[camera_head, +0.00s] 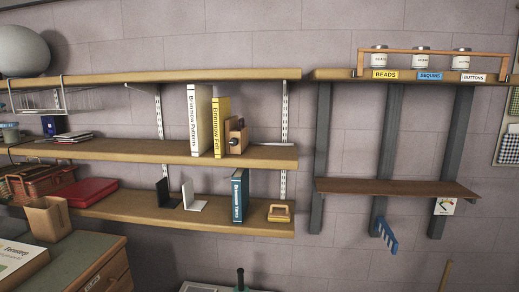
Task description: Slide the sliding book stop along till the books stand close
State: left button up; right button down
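On the middle shelf (120,150) a white book (199,120) and a yellow book (220,128) stand side by side. A brown wooden block with a dark knob (238,137) stands at the right of the yellow book; it looks like the sliding book stop. I cannot tell whether it touches the book. On the lower shelf (215,222) stand a black bookend (162,192), a white bookend (188,197) and a teal book (240,195), with a bare gap between the white bookend and the teal book. Neither of my grippers is in view.
A red case (88,191) and a woven basket (37,180) fill the lower shelf's left. Labelled jars (420,59) stand on the right unit's top shelf. The brown shelf (395,188) below is mostly bare.

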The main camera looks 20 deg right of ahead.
aim_at(232, 128)
jog(key=z, duration=0.5)
jog(key=i, duration=1)
jog(key=u, duration=0.45)
